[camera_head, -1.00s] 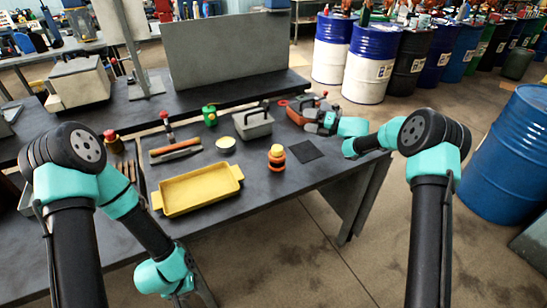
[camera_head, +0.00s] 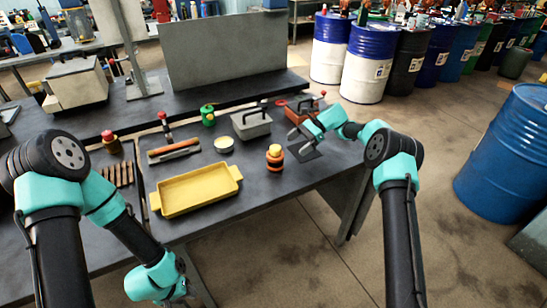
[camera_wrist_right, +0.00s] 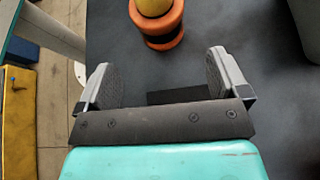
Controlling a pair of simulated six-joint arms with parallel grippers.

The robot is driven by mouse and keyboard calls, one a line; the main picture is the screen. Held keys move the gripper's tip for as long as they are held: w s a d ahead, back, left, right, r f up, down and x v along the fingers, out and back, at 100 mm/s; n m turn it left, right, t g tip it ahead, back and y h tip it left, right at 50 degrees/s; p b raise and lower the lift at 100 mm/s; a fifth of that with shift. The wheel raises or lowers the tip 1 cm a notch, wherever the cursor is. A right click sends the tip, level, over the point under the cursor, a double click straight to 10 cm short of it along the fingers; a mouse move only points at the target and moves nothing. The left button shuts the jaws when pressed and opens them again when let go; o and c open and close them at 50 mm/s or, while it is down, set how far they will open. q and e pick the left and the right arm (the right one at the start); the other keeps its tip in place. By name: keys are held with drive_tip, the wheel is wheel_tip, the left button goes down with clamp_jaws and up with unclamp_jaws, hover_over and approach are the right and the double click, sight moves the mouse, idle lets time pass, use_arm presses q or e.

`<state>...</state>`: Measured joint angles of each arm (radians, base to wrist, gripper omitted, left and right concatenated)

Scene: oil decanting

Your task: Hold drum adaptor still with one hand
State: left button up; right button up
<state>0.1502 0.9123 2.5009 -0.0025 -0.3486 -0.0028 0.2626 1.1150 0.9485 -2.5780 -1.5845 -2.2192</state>
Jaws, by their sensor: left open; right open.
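An orange and black ringed piece (camera_head: 275,159), which looks like the drum adaptor, stands upright on the dark workbench, right of the yellow tray. In the right wrist view the orange and black piece (camera_wrist_right: 160,24) shows at the top, with its yellow top cut by the frame edge. My right gripper (camera_head: 298,145) is open and empty, to the right of the piece. In the right wrist view its fingertips (camera_wrist_right: 156,66) are spread wide, apart from the piece and pointing towards it. My left arm hangs at the lower left; its fingers do not show.
A yellow tray (camera_head: 197,190) lies left of the piece. A grey box with a handle (camera_head: 251,124), a small green can (camera_head: 208,115) and a red toolbox (camera_head: 297,112) stand behind. The bench's front edge is near. A blue drum (camera_head: 503,158) stands on the floor at right.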

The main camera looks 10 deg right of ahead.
sight(278, 159)
drive_tip(key=shift+a+f, duration=0.1)
idle(0.3)
drive_tip(key=shift+x, duration=4.9)
drive_tip(key=shift+c, duration=0.4)
drive_tip(key=c, duration=0.6)
drive_tip(key=shift+o, duration=0.2)
